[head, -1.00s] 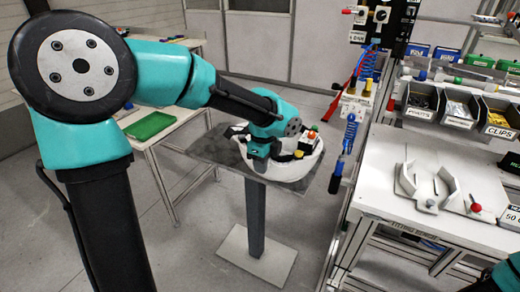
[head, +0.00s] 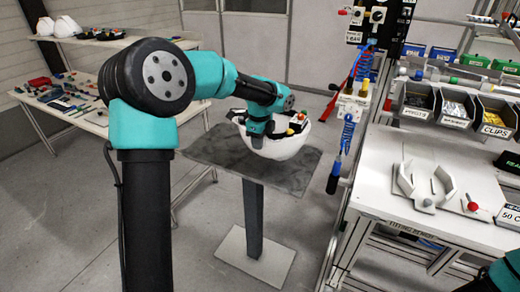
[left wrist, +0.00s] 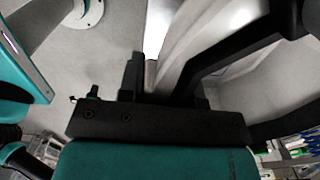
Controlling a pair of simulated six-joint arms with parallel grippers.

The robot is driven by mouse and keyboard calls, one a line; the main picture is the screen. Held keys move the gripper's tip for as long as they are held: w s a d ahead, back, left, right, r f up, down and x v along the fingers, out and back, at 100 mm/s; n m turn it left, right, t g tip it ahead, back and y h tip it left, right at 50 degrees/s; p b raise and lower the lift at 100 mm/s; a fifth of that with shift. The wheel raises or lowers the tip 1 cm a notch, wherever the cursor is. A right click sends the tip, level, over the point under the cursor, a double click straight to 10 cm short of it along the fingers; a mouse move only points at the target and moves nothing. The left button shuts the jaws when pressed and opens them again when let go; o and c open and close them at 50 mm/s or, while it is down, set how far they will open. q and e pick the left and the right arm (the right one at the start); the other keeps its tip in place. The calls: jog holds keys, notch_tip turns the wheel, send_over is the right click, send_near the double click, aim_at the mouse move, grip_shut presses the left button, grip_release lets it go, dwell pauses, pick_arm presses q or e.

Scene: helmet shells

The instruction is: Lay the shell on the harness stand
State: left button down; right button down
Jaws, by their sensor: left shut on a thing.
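The white helmet shell (head: 280,143) is open side up, with dark parts and small red and yellow pieces inside. My left gripper (head: 257,140) is shut on its near left rim and holds it above the grey plate of the pedestal (head: 210,148). In the left wrist view, the shell (left wrist: 205,35) shows pale, with a black band, close to the fingers (left wrist: 150,75); its far side is out of frame. A fixture with two pale upright curved cheeks (head: 427,187), which looks like the harness stand, is on the white bench at right. It is empty. My right gripper is not in view.
Bins of small parts (head: 455,106) line the back of the white bench (head: 385,205). A red-knobbed piece (head: 472,203) is beside the fixture. A blue coiled hose (head: 347,135) hangs between pedestal and bench. A cluttered table (head: 95,118) is at left.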

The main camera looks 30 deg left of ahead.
pick_arm(q)
jog(key=shift+f, duration=1.75)
jog(key=c, duration=0.8)
grip_release()
jog(key=shift+f, duration=0.1)
notch_tip(320, 180, up, 12)
jog(key=shift+s+r, duration=0.1)
jog(key=shift+s, duration=0.05)
